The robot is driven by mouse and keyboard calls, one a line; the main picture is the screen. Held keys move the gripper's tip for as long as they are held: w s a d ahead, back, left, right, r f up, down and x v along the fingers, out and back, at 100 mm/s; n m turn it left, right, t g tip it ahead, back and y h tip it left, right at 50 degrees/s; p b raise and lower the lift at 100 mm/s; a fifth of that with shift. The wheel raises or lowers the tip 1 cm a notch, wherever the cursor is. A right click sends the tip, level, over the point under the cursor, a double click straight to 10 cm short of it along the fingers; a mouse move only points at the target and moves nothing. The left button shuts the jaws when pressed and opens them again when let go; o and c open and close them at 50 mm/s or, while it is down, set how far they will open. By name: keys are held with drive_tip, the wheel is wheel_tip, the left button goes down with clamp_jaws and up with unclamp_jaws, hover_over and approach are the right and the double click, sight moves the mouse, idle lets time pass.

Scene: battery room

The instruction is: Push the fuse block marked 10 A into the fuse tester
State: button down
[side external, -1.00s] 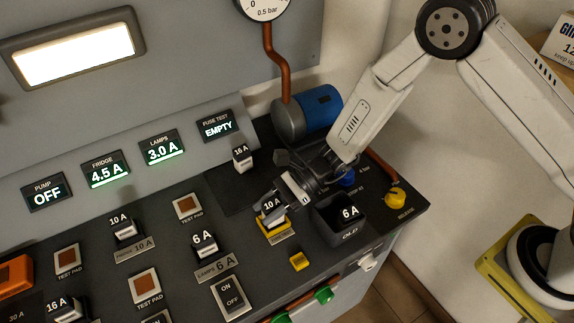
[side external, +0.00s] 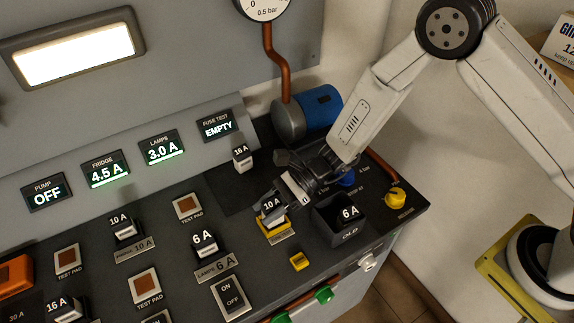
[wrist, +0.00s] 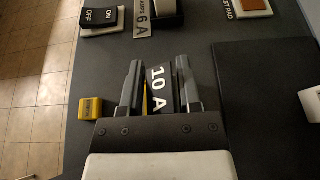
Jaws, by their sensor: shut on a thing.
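The fuse block marked 10 A (side external: 271,205) is between the fingers of my gripper (side external: 268,208), which is shut on it. In the wrist view the 10 A label (wrist: 157,90) shows between the two dark fingers (wrist: 160,85). The block is directly over the yellow fuse tester (side external: 274,226); whether it touches or has entered the tester I cannot tell. In the wrist view only a sliver of yellow (wrist: 146,100) shows beside the block. The fuse test display (side external: 217,126) reads EMPTY.
A dark OLD bin (side external: 341,234) holding a 6 A block (side external: 350,212) stands right of the tester. A 16 A block (side external: 242,160) stands behind. A small yellow block (side external: 299,261) lies in front. Seated blocks of 10 A (side external: 121,225) and 6 A (side external: 204,243) are to the left.

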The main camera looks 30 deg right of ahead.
drive_tip(key=shift+f, duration=0.65)
idle(0.3)
drive_tip(key=c, duration=0.6)
unclamp_jaws()
drive_tip(key=shift+d, duration=0.15)
drive_tip(key=shift+v, duration=5.4)
drive_tip(key=shift+s, duration=0.1)
drive_tip(key=s+d+r+n+t+h, duration=0.1)
drive_tip(key=s+d+r+n+h, duration=0.1)
drive_tip(key=d+n, duration=0.4)
drive_tip(key=s+d+r+n+h, duration=0.3)
drive_tip(key=s+d+n+h, duration=0.2)
drive_tip(key=d+n+h, duration=0.1)
drive_tip(key=s+d+r+n+t+h, duration=0.1)
drive_tip(key=s+d+r+n+h, duration=0.1)
drive_tip(key=d+n+h, duration=0.3)
drive_tip(key=shift+s+d+r+n+t, duration=0.15)
drive_tip(key=shift+s+d+n, duration=0.1)
drive_tip(key=shift+s+d, duration=0.15)
drive_tip(key=shift+s+d+r+n+t, duration=0.2)
drive_tip(key=shift+s+d+n, duration=0.1)
drive_tip(key=shift+d, duration=0.25)
